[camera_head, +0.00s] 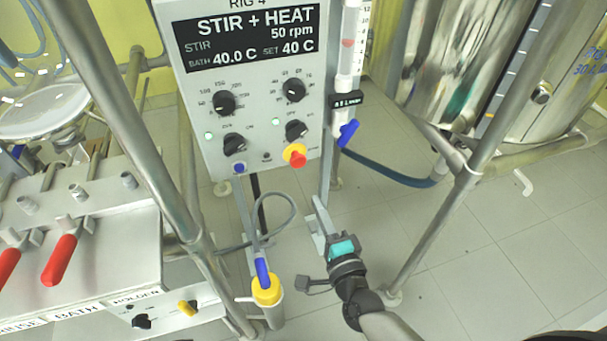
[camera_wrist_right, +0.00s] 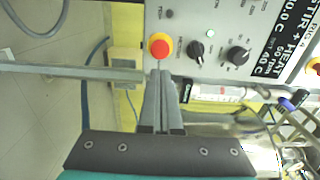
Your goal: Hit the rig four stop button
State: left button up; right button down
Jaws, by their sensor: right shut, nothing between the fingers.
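The RIG 4 control box (camera_head: 262,120) hangs upright in the head view, its display reading STIR + HEAT, 50 rpm, bath 40.0 C. Its stop button (camera_head: 297,158), a red knob on a yellow collar, sits at the lower right of the panel. The button also shows in the right wrist view (camera_wrist_right: 160,46), straight beyond the fingertips. My right gripper (camera_head: 319,201) is shut and empty, below and slightly right of the button in the head view. In the right wrist view its fingers (camera_wrist_right: 161,76) end just under the button; contact cannot be told. My left gripper is out of view.
Black knobs (camera_head: 295,90) and a blue button (camera_head: 239,168) are on the same panel. A blue-handled valve (camera_head: 348,132) hangs right of it. Metal frame poles (camera_head: 455,205) stand either side. A bath with red handles (camera_head: 60,258) is at left.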

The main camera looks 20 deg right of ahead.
aim_at(299, 164)
jog(key=w+b, duration=0.2)
jog(key=w, duration=0.7)
jog(key=shift+a+f, duration=0.1)
jog(key=shift+a, duration=0.05)
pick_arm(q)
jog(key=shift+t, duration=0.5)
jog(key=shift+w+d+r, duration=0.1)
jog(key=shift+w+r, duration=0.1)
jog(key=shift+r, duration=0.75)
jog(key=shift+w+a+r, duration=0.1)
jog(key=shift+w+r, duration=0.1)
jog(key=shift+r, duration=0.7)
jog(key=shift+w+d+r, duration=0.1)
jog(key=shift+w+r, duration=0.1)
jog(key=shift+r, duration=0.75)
pick_arm(e)
jog(key=shift+w, duration=0.7)
